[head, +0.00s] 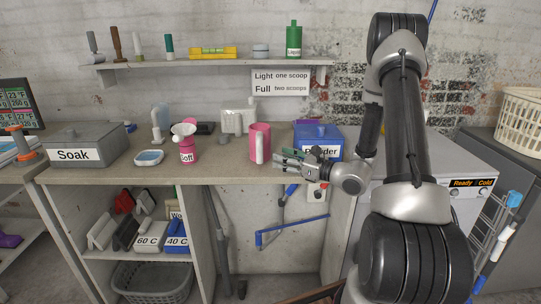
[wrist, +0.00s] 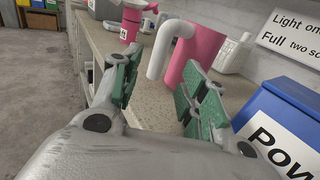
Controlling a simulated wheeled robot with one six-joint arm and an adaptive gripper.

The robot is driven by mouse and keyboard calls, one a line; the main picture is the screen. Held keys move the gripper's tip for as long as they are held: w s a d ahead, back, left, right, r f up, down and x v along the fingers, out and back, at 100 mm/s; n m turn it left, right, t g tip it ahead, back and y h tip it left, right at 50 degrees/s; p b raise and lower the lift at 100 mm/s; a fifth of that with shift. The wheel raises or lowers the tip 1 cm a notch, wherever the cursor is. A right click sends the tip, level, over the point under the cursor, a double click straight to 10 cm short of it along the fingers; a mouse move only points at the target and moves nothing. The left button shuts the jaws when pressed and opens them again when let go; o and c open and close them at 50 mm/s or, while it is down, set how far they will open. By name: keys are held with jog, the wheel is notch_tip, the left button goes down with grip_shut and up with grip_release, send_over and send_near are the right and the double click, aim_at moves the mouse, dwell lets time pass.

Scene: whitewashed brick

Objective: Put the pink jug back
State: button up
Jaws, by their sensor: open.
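The pink jug (head: 264,139) stands upright on the workbench in the head view, just left of my gripper (head: 287,160). In the wrist view the jug (wrist: 199,40) shows its pink body and a pale curved handle (wrist: 173,37) on its left side. My gripper (wrist: 160,75) is open, with its green-padded fingers spread. The handle shows ahead, in the gap between the fingertips. Nothing is held, and I cannot tell whether a finger touches the jug.
The blue Powder box (head: 318,135) stands close to the right of my gripper. A pink "Soft" bottle (head: 187,152) and a blue-white dish (head: 149,157) are further left on the bench (head: 225,172). A wall shelf (head: 200,62) runs above. The bench front between bottle and jug is clear.

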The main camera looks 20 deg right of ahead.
jog(key=s+a+r+n+g, duration=0.35)
jog(key=s+n, duration=0.25)
jog(key=s, duration=0.2)
jog(key=s+a+r+n+g, duration=0.3)
jog(key=s+n+g, duration=0.2)
jog(key=s, duration=0.3)
jog(key=s+a+r+n+g, duration=0.3)
jog(key=s+n+g, duration=0.2)
jog(key=s+n, duration=0.15)
jog(key=s+d+r+n+t+h, duration=0.2)
jog(key=s+d+r+n+h, duration=0.1)
jog(key=d, duration=0.4)
jog(key=s+d+r+n+t+h, duration=0.1)
jog(key=s+d+r+n+h, duration=0.3)
jog(key=s+d+n+h, duration=0.2)
jog(key=shift+d+r+n+t+h, duration=0.15)
jog(key=shift+d+n+t+h, duration=0.2)
jog(key=shift+d+n+h, duration=0.5)
